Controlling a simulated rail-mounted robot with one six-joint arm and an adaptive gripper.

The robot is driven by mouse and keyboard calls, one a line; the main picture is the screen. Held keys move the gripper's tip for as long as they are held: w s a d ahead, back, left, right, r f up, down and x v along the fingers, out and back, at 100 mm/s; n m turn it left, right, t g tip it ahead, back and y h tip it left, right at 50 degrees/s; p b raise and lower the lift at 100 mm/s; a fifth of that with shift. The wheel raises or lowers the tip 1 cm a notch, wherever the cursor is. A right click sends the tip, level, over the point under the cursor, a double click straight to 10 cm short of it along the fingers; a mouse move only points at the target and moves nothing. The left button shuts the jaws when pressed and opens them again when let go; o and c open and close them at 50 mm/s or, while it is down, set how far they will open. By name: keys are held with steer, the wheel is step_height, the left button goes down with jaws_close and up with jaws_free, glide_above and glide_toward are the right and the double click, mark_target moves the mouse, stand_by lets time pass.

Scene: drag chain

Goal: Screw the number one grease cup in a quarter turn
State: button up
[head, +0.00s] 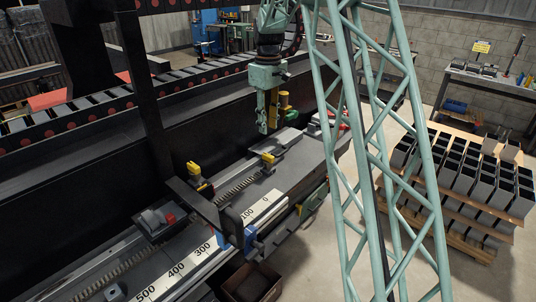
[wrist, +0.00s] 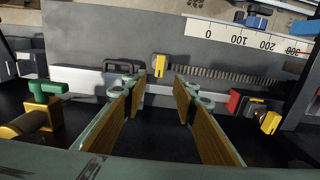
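My gripper (head: 262,128) hangs pointing down above the far end of the machine bed. In the wrist view my gripper (wrist: 160,95) has its two tan-padded fingers apart, with nothing between them. A small yellow-topped part (wrist: 160,67) sits on the pale rail beyond the fingertips; it appears to be the yellow part (head: 268,158) in the head view. Another yellow part (wrist: 270,122) is at right beside a red block; a yellow part (head: 194,172) stands farther left along the bed in the head view. I cannot tell which is the number one grease cup.
A brass part with a green top (wrist: 35,115) stands left of the fingers. A toothed rod (wrist: 230,75) runs along the rail, beside a white scale (wrist: 232,38) marked in hundreds. A dark post (head: 145,100) and a teal lattice column (head: 385,150) rise nearby.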

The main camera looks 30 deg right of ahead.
mark_target(268, 155)
steer(key=shift+f, duration=0.1)
steer(key=shift+f+p, duration=0.3)
steer(key=shift+f, duration=6.5)
steer(key=shift+c, duration=0.7)
steer(key=c, duration=0.7)
